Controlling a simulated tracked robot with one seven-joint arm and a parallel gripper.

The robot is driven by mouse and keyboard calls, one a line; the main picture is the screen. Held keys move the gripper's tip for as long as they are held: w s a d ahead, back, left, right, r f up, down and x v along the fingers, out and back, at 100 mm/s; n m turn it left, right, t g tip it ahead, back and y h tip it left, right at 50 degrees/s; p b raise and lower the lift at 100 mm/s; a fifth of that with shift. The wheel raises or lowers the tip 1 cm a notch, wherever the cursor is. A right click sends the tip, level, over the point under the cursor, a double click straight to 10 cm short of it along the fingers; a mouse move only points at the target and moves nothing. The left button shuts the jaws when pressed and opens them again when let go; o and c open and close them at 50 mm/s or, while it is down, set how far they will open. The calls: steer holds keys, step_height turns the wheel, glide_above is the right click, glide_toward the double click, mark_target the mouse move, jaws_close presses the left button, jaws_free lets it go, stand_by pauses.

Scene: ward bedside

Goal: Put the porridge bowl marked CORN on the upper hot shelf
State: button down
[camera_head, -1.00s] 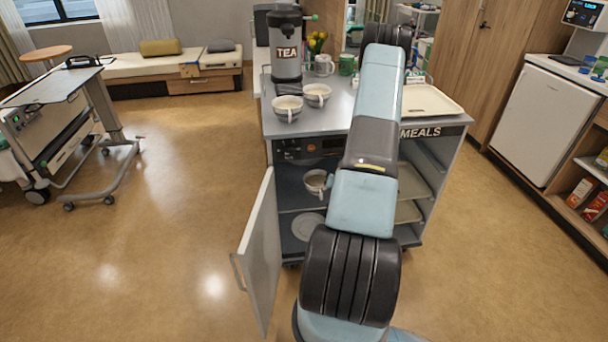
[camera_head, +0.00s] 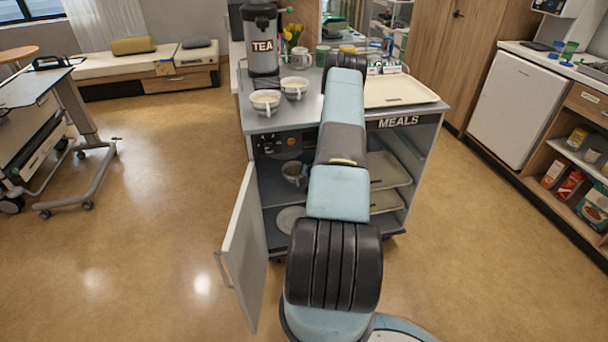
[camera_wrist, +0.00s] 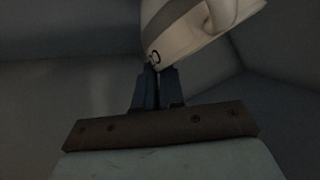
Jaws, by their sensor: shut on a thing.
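The meals trolley (camera_head: 350,125) stands ahead with its left-hand hot compartment open. A greyish bowl with a handle (camera_head: 295,172) is inside the compartment's upper part, above the inner shelf (camera_head: 283,192); I cannot tell whether it touches the shelf. In the wrist view, my gripper (camera_wrist: 158,75) is shut on a pale bowl with a grey band (camera_wrist: 195,25), which looks tilted in that picture. Only part of one dark letter shows, so its word is not legible. Dark compartment walls surround it. My arm hides the gripper in the head view.
The compartment door (camera_head: 243,250) stands open at the left. A plate (camera_head: 290,219) lies on the lower level. Two white bowls, one in front (camera_head: 265,102) and one behind (camera_head: 294,90), stand on the trolley top by the tea urn (camera_head: 262,45). A tray (camera_head: 395,91) lies at right.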

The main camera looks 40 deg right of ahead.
steer(key=shift+w+d+f, duration=0.15)
steer(key=shift+w+f, duration=0.15)
steer(key=shift+f, duration=1.55)
steer(key=c, duration=1.2)
jaws_free()
steer(key=v, duration=1.2)
steer(key=shift+d, duration=0.1)
